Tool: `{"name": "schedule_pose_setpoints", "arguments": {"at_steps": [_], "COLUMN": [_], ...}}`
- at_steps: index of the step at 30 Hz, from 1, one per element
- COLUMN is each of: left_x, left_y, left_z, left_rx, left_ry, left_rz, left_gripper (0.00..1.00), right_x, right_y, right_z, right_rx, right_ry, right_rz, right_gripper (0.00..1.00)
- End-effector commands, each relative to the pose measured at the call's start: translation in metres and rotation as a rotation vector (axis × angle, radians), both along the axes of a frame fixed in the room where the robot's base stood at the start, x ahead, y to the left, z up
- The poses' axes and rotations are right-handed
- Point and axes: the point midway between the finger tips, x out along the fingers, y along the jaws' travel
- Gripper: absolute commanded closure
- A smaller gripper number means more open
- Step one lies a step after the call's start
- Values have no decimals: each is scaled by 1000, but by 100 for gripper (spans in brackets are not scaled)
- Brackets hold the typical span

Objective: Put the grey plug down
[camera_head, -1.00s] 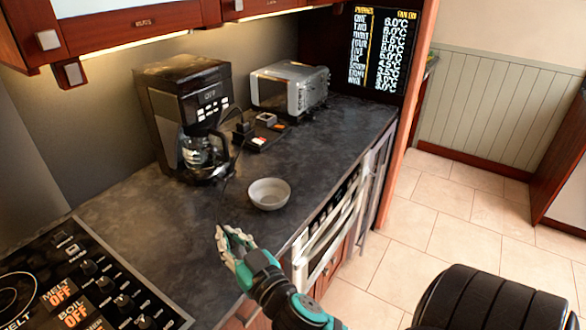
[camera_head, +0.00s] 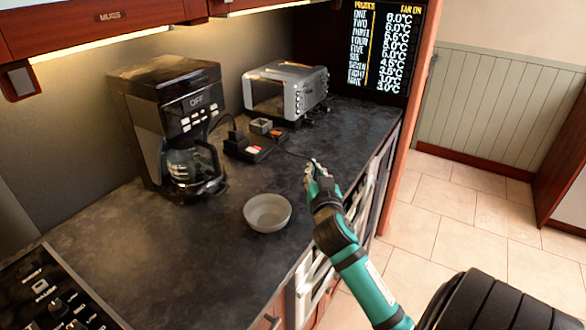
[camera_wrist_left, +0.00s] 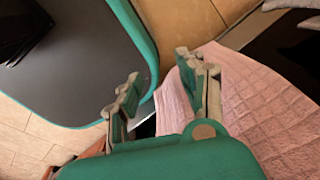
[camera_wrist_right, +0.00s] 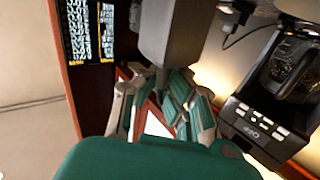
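My right gripper (camera_head: 313,172) is over the counter near its front edge, to the right of the bowl. In the right wrist view a grey, blocky body, the grey plug (camera_wrist_right: 178,40), shows large at the fingertips, and the right gripper (camera_wrist_right: 160,92) appears shut on it. In the head view the fingers mostly hide the plug, and a thin dark cable runs from the power strip (camera_head: 255,149) towards them. My left gripper (camera_wrist_left: 163,88) is open and empty in the left wrist view, above a pink cloth (camera_wrist_left: 245,115); it is outside the head view.
A grey bowl (camera_head: 267,213) stands on the dark counter (camera_head: 165,255). A coffee maker (camera_head: 165,130) stands at the left and a toaster oven (camera_head: 285,90) at the back. A grey cube (camera_head: 261,126) sits by the power strip. Bare counter lies between bowl and strip.

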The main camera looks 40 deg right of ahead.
Motion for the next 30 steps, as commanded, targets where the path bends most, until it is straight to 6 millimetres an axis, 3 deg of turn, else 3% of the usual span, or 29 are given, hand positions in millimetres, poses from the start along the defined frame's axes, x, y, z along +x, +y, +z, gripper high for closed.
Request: {"name": "schedule_pose_setpoints", "arguments": {"at_steps": [6,12,17,24,30], "left_x": [-3,13,20,15,9], "left_y": [1,-6,-13,-13,-10], "left_z": [13,20,21,23,22], "left_rx": [2,-9,-17,-16,-13], "left_ry": [4,-21,-33,-25,-14], "left_rz": [0,0,-2,-3,-4], "left_gripper": [60,60,60,60,60], "right_x": [60,100,111,111,111], "right_y": [-15,-25,-27,-27,-27], "right_z": [-1,-7,-11,-41,-45], "right_rx": [-3,-2,-1,-2,-2], "right_ry": [0,-1,0,3,-1], "right_rz": [-1,0,1,0,1], "right_gripper": [100,100,100,100,100]}}
